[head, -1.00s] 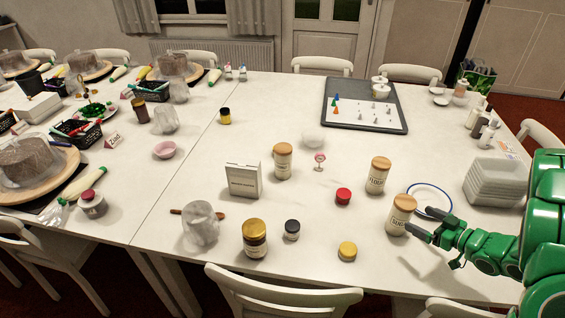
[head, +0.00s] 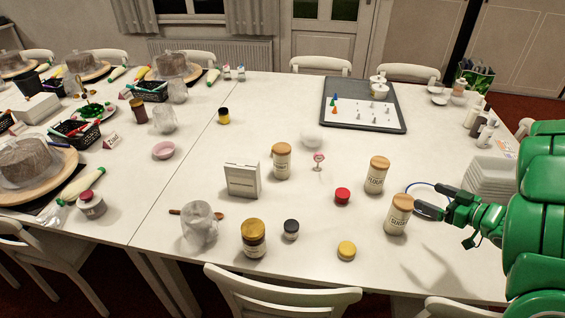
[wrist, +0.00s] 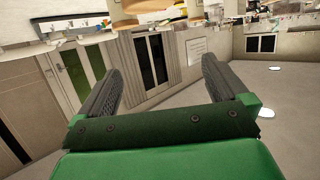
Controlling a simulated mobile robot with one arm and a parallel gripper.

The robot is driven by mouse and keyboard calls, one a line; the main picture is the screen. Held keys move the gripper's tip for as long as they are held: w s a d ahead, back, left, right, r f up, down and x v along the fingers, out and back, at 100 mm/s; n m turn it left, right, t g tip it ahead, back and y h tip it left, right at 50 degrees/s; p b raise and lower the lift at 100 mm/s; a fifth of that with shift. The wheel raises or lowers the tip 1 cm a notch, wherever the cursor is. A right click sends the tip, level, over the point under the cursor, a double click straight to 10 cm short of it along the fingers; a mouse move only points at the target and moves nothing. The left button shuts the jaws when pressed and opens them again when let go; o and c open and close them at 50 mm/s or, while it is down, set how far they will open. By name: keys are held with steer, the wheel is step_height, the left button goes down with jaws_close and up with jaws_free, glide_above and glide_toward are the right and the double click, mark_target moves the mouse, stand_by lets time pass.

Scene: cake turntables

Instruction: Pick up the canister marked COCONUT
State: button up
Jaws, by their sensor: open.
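Three white canisters with wooden lids stand upright on the white table. One canister (head: 281,162) is left of centre, and its label is too small for me to read. The canister marked FLOUR (head: 376,177) is to its right. The canister that appears marked SUGAR (head: 398,216) is nearer the front. I cannot make out the word COCONUT on any of them. My gripper (head: 418,200) is open and empty, just right of the SUGAR canister and pointing left. The wrist view shows its two fingers (wrist: 160,85) spread with nothing between them.
A white box (head: 242,179) stands left of the unread canister, and a small pink glass (head: 318,161) is close on its right. A red-lidded jar (head: 342,196), a yellow-lidded jar (head: 346,251) and a dark-lidded jar (head: 291,229) stand in front.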

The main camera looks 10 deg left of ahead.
step_height(320, 180, up, 2)
steer(key=m+t, duration=0.2)
steer(key=t, duration=0.2)
glide_above(282, 151)
steer(key=v, duration=0.6)
steer(key=shift+h, duration=0.3)
steer(key=f, duration=1.1)
steer(key=shift+w, duration=0.25)
steer(key=shift+x, duration=1.25)
steer(key=shift+w+a+f, duration=0.2)
steer(key=shift+w+a, duration=0.2)
steer(key=shift+w, duration=0.35)
steer(key=shift+w+a+f, duration=0.25)
steer(key=shift+w+a, duration=0.1)
steer(key=shift+w, duration=0.45)
steer(key=shift+x, duration=0.95)
steer(key=shift+c, duration=0.5)
